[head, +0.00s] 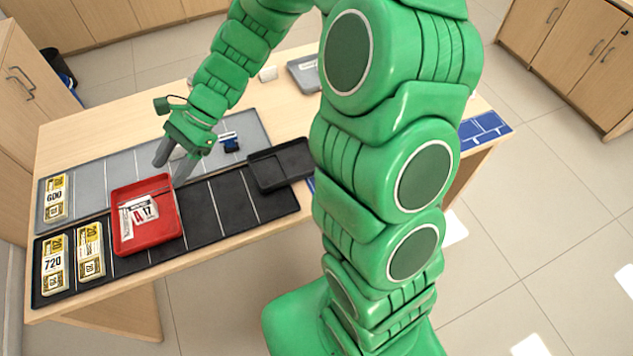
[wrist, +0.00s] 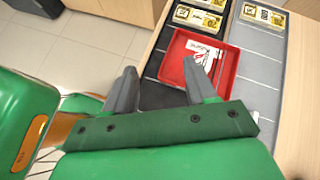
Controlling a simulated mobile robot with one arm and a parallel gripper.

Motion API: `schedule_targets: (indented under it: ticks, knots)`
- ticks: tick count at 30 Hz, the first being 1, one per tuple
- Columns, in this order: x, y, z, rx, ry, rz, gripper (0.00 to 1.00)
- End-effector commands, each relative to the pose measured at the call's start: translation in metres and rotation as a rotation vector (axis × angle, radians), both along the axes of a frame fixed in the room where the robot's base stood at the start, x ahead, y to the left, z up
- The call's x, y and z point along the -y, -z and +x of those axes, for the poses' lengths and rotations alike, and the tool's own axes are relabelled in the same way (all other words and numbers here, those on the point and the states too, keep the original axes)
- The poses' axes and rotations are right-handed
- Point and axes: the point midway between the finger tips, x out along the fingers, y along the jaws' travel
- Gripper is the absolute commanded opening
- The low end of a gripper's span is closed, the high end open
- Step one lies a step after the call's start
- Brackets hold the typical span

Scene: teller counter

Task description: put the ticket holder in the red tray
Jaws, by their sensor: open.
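The red tray (head: 176,234) stands on the dark strip of mats at the front left of the counter; it also shows in the wrist view (wrist: 228,88). A white ticket holder with a red "A" and a black "17" (head: 142,212) lies inside the tray; its white shape shows in the wrist view (wrist: 200,50), partly covered by a fingertip. My gripper (head: 170,168) is above the tray's far right edge. Its fingers (wrist: 160,82) are spread apart, with nothing between them, and the ticket holder is clear of them.
A black tray (head: 290,177) sits to the right on the mat. Yellow-and-white number cards (head: 56,262) lie at the left. A small blue item (head: 230,143) stands on the grey mat behind my gripper. A grey device (head: 303,74) is at the back.

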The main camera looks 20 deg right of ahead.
Motion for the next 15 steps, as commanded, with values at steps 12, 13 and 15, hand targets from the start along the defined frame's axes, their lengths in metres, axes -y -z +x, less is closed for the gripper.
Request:
schedule_targets:
  ticks: [12,13,15]
  knots:
    - [0.050,-0.048,-0.069,0.272,-0.311,-0.090,0.56]
    - [0.055,-0.050,-0.074,0.291,-0.334,-0.100,0.56]
    - [0.066,-0.056,-0.084,0.331,-0.383,-0.121,0.56]
